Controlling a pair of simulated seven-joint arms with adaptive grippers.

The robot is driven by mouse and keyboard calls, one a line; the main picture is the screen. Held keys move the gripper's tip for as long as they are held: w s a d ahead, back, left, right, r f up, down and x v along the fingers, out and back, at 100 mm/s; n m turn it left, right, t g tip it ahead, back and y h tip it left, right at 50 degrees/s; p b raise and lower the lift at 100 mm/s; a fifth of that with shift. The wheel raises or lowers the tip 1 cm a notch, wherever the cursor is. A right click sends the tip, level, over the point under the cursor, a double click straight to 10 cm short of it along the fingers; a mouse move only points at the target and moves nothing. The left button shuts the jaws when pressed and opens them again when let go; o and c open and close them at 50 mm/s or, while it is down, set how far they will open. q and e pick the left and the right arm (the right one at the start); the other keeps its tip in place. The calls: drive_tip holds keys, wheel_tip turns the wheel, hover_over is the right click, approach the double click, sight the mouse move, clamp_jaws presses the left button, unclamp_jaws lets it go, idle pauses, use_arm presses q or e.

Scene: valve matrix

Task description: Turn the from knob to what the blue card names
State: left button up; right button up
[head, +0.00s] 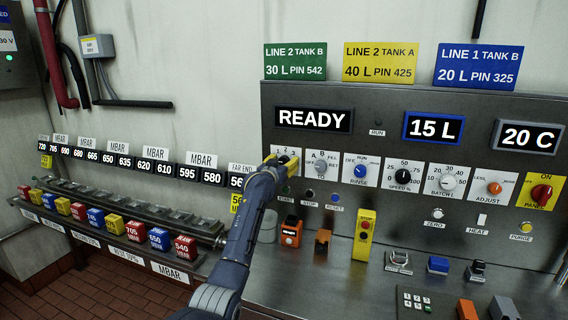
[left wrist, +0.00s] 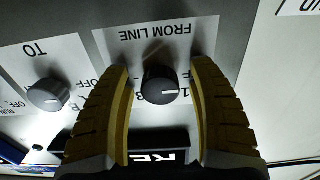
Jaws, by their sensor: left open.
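The blue card (head: 478,67) at the upper right of the head view reads LINE 1 TANK B, 20 L, PIN 325. My left gripper (head: 282,160) is at the left end of the panel's knob row and largely covers the from knob there. The left wrist view is upside down and shows the dark from knob (left wrist: 160,84) on its FROM LINE plate (left wrist: 150,42). The open fingers of my left gripper (left wrist: 161,68) stand on either side of this knob, with gaps visible. The knob's white mark points right in that view, near the 1. My right gripper is not in view.
The TO knob (left wrist: 48,94) sits beside the from knob and also shows in the head view (head: 320,166). Green (head: 295,62) and yellow (head: 380,63) cards hang left of the blue one. The panel displays show READY (head: 314,119), 15 L and 20 C.

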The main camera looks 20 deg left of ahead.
use_arm(q)
drive_tip(key=shift+c, duration=0.2)
clamp_jaws()
idle(0.3)
drive_tip(key=shift+m, duration=0.3)
drive_tip(key=m, duration=0.4)
drive_tip(key=shift+a, duration=0.1)
drive_tip(key=shift+m, duration=2)
drive_tip(key=shift+o, duration=0.2)
unclamp_jaws()
